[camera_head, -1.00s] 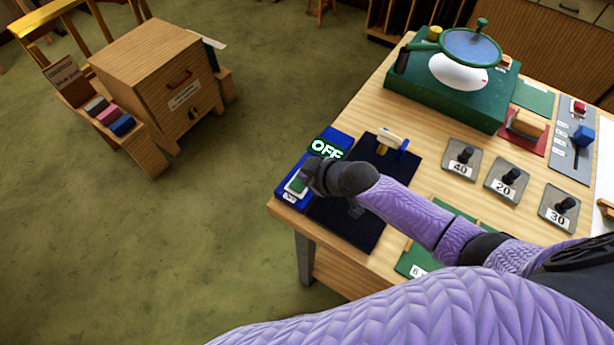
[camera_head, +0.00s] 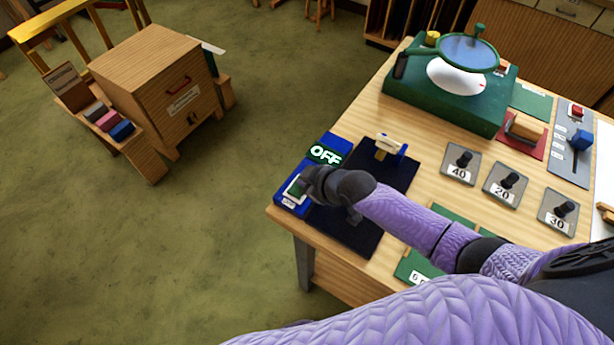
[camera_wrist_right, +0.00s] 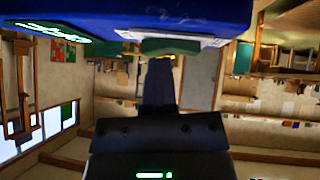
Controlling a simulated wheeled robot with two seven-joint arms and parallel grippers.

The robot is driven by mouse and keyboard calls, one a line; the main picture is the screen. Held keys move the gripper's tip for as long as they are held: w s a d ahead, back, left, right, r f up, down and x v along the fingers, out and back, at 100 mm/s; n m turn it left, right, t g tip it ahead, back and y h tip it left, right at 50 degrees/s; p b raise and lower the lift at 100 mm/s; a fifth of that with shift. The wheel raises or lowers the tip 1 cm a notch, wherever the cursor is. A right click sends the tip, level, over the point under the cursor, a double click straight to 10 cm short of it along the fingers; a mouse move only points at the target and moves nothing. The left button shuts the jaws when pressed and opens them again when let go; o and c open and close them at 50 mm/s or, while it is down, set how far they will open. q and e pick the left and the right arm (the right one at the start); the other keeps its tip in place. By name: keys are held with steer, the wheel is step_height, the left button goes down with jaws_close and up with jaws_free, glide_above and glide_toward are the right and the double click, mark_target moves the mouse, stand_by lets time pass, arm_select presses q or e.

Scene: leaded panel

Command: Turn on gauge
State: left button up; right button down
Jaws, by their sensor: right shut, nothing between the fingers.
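My left gripper is not in view.
A dark mat (camera_head: 345,228) with a small white-and-blue device (camera_head: 388,147) lies right of the gauge. Numbered knob plates (camera_head: 460,164), a green magnifier stand (camera_head: 445,105) and a slider panel (camera_head: 573,150) stand farther right. A wooden cabinet (camera_head: 160,80) stands on the floor, left.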

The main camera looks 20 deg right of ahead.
steer(key=shift+s+a+f, duration=0.15)
steer(key=shift+s+a, duration=0.35)
steer(key=shift+s, duration=0.05)
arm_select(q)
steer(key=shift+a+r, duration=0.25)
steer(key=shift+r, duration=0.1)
arm_select(e)
steer(key=shift+r+p, duration=0.25)
steer(key=shift+p, duration=0.2)
steer(key=r+p, duration=0.2)
steer(key=s+r+p, duration=0.1)
steer(key=r+p, duration=0.2)
steer(key=shift+s+a, duration=0.1)
steer(key=shift+a, duration=0.05)
arm_select(q)
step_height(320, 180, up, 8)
steer(key=p, duration=0.2)
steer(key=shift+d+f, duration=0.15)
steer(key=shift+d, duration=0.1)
arm_select(e)
steer(key=v, duration=0.8)
steer(key=shift+s, duration=0.2)
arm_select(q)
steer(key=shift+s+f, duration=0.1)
